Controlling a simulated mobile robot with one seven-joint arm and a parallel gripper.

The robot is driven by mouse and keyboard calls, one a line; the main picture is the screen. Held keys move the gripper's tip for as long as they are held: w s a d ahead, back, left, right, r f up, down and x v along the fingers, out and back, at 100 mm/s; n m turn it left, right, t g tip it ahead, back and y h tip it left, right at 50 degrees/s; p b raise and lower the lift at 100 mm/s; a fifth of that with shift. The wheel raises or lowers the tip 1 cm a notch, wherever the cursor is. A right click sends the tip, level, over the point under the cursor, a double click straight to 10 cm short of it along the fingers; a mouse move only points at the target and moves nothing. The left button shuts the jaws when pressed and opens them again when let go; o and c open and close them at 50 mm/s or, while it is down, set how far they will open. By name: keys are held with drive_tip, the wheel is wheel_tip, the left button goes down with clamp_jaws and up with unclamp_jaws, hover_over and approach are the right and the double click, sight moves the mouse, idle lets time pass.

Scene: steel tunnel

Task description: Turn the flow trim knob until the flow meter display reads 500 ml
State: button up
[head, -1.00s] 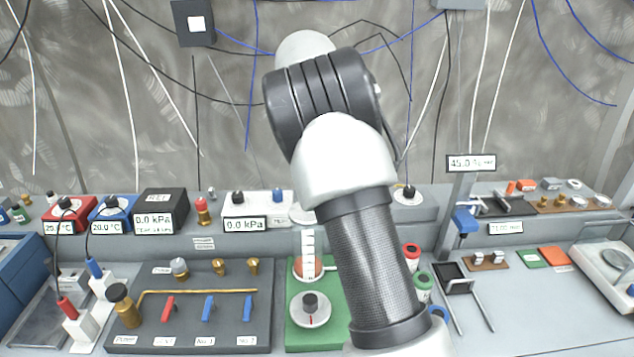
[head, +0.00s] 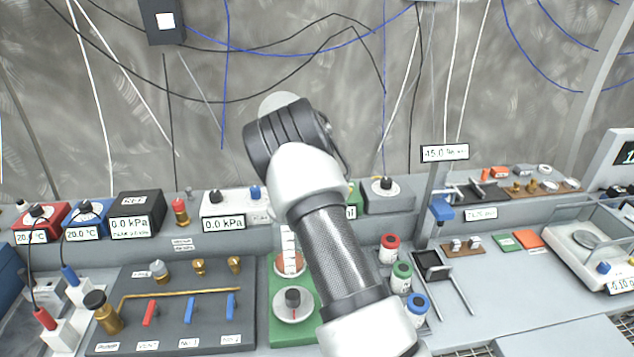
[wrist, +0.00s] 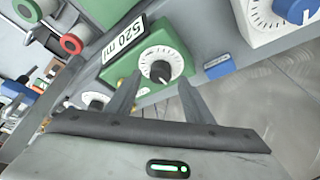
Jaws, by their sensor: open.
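The flow meter is a green box (wrist: 182,42) with a white display (wrist: 124,40) that reads 520 ml in the wrist view. The flow trim knob (wrist: 160,71) is black with a pointer, on a white graduated dial on the green face. My gripper (wrist: 160,80) is open, with one finger to each side of the knob in the picture. I see no contact, and cannot tell whether the fingertips reach the knob's depth. In the head view my arm hides the gripper and knob; only a green sliver (head: 354,195) and the display's end (head: 350,212) show.
A grey unit with a round dial (head: 388,187) stands right of the flow meter. A green base with another black knob (head: 293,297) lies in front, left of my arm. Red, green and blue capped jars (head: 402,277) stand to the right. Cables hang along the back wall.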

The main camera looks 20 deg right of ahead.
drive_tip(key=shift+x, duration=1)
drive_tip(key=c, duration=1)
drive_tip(key=shift+c, duration=0.2)
drive_tip(key=shift+n, duration=0.3)
